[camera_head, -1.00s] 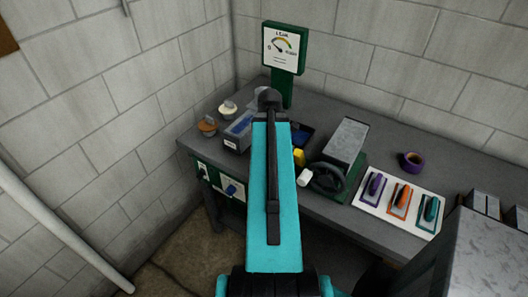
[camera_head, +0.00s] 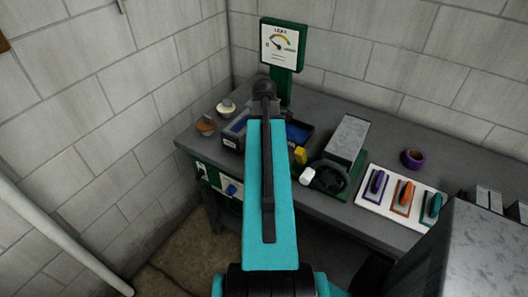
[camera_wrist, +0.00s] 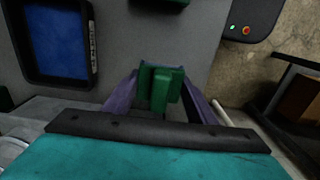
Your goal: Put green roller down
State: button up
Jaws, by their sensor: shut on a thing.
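In the wrist view my gripper (camera_wrist: 161,94) has two purple-grey fingers shut on a dark green block-like piece, the green roller (camera_wrist: 161,82). It is above or near a grey surface (camera_wrist: 160,45); I cannot tell whether it touches. In the head view my teal arm hides the gripper and the held roller. The grey workbench (camera_head: 405,140) stands along the back wall.
A blue-bottomed dark tray (camera_wrist: 58,40) lies left of the gripper. The bench also holds a green-framed gauge (camera_head: 283,42), a grey machine (camera_head: 346,140) with a black handwheel, a purple tape roll (camera_head: 413,159) and a white board (camera_head: 374,207) with three coloured-handled tools.

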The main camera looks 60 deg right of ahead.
jog(key=shift+w+d, duration=0.15)
jog(key=shift+d, duration=0.15)
jog(key=shift+w+d+f+b, duration=0.1)
jog(key=shift+w+f+b, duration=0.05)
jog(key=shift+f+b, duration=0.4)
jog(key=shift+w+d+f+b, duration=0.1)
jog(key=shift+f+b, duration=0.35)
jog(key=shift+f, duration=0.2)
jog(key=shift+s+f, duration=0.15)
jog(key=shift+f, duration=0.15)
jog(key=shift+a+f+b, duration=0.1)
jog(key=shift+f+b, duration=0.2)
jog(key=shift+b, duration=0.1)
jog(key=shift+f, duration=0.1)
jog(key=o, duration=1)
jog(key=shift+c, duration=0.2)
jog(key=shift+r+b, duration=1.25)
jog(key=shift+r, duration=4.85)
jog(key=shift+r, duration=0.1)
